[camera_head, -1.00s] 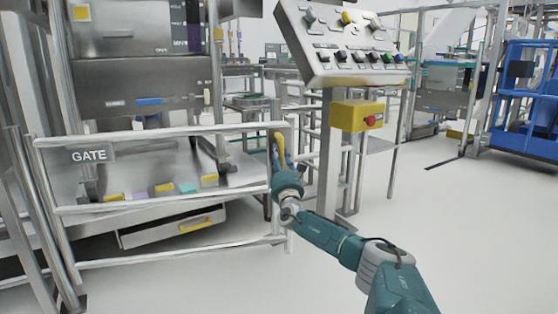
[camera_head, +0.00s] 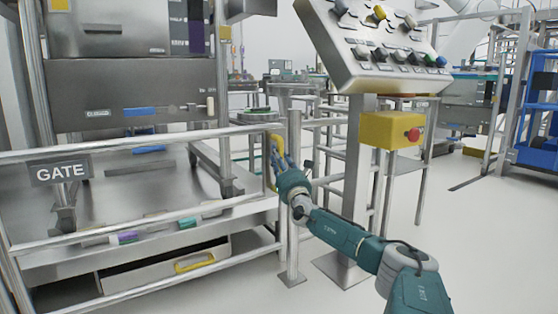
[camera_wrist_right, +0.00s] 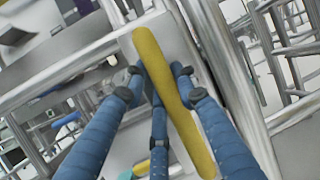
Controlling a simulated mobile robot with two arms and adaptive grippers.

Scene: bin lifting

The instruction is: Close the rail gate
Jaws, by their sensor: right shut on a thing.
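The rail gate (camera_head: 110,147) is a set of metal rails with a grey GATE sign (camera_head: 60,171), crossing the left half of the head view. A yellow handle (camera_head: 275,148) stands upright on its right end. My right gripper (camera_head: 281,160) is shut on this handle. In the right wrist view, the blue fingers (camera_wrist_right: 160,82) sit around the yellow handle (camera_wrist_right: 160,65), which runs slantwise between them. A metal post (camera_head: 293,205) stands close beside the gate's right end; whether they touch I cannot tell. My left gripper is not in view.
A control panel (camera_head: 375,50) with knobs and a yellow box with a red button (camera_head: 392,130) stand right of the post. Behind the gate is a machine with an open drawer (camera_head: 140,275). A blue frame (camera_head: 540,110) stands far right. The right foreground floor is clear.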

